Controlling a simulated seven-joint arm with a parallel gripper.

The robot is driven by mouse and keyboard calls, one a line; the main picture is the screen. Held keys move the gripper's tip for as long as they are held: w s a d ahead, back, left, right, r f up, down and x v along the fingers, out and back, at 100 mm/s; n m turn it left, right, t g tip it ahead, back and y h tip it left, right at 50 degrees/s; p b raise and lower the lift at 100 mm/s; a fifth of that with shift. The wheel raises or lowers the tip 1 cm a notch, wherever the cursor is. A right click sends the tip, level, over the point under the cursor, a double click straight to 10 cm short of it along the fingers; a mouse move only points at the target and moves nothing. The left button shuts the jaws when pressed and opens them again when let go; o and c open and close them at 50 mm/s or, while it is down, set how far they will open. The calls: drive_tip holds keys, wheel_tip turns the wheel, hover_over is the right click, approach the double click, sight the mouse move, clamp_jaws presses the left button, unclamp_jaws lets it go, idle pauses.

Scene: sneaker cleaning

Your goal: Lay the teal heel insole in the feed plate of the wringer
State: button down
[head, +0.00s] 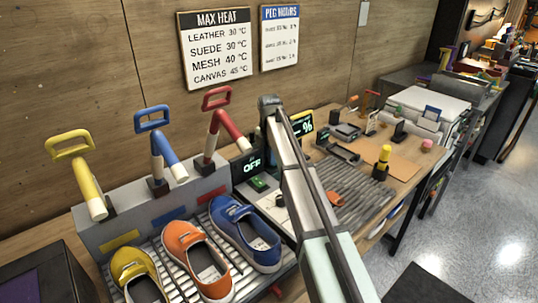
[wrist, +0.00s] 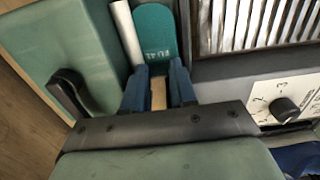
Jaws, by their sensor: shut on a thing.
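In the wrist view the teal heel insole (wrist: 155,32) lies ahead of my gripper, with printed lettering near its lower end. My gripper (wrist: 158,72) has its two blue fingers shut on the insole's near end. A white roller (wrist: 125,32) runs along the insole's left side, by a teal-green body (wrist: 58,45) with a black handle (wrist: 67,92); this looks like the wringer. The feed plate cannot be made out clearly, nor whether the insole touches it. In the head view my arm hides the insole and my fingertips.
A metal grille (wrist: 255,25) and a dial panel (wrist: 285,105) stand right of the insole. In the head view yellow (head: 138,280), orange (head: 197,258) and blue (head: 245,235) shoes sit on a rack, with handled brushes behind.

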drive_tip(key=shift+f, duration=0.1)
drive_tip(key=c, duration=1.2)
unclamp_jaws()
wheel_tip(320, 180, up, 13)
drive_tip(key=shift+r, duration=0.15)
